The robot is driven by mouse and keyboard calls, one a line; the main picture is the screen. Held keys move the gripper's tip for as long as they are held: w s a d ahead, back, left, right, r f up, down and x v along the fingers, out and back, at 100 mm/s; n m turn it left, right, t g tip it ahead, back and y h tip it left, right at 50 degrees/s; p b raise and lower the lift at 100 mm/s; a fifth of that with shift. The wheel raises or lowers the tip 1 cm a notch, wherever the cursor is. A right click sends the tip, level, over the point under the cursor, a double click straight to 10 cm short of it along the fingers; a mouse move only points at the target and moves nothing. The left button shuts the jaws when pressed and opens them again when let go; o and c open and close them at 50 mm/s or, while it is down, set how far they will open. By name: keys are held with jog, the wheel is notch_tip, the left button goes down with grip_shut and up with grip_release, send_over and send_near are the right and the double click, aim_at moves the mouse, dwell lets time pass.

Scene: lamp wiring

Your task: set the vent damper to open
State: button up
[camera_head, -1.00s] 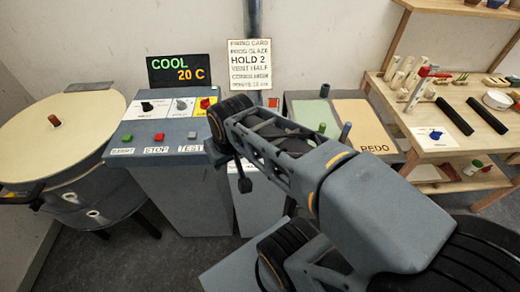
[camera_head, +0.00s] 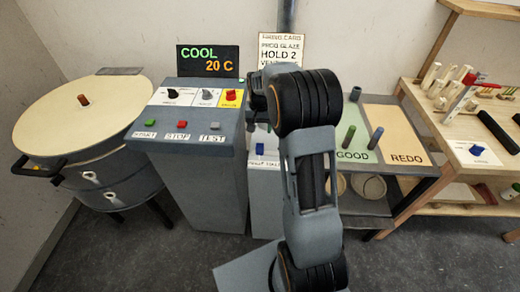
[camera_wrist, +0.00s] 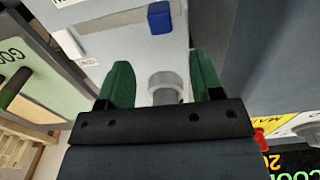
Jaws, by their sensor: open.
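My gripper (camera_wrist: 160,62) is open, its two green fingers apart in the wrist view. A grey round piece (camera_wrist: 166,86) shows between the fingers, with no visible grip on it; I cannot tell whether it belongs to the damper. Beyond the fingers is a pale surface with a blue knob (camera_wrist: 160,15).
The control cabinet (camera_head: 200,185) with a COOL 20 C display (camera_head: 208,61) stands left of my arm. The round kiln (camera_head: 80,125) is further left. A GOOD/REDO table (camera_head: 408,150) and a wooden bench (camera_head: 480,150) are on the right.

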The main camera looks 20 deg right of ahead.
aim_at(260, 145)
notch_tip(260, 145, down, 12)
jog(key=shift+r+p, duration=0.15)
jog(key=shift+p, duration=0.15)
dwell(0.3)
grip_shut()
dwell(0.4)
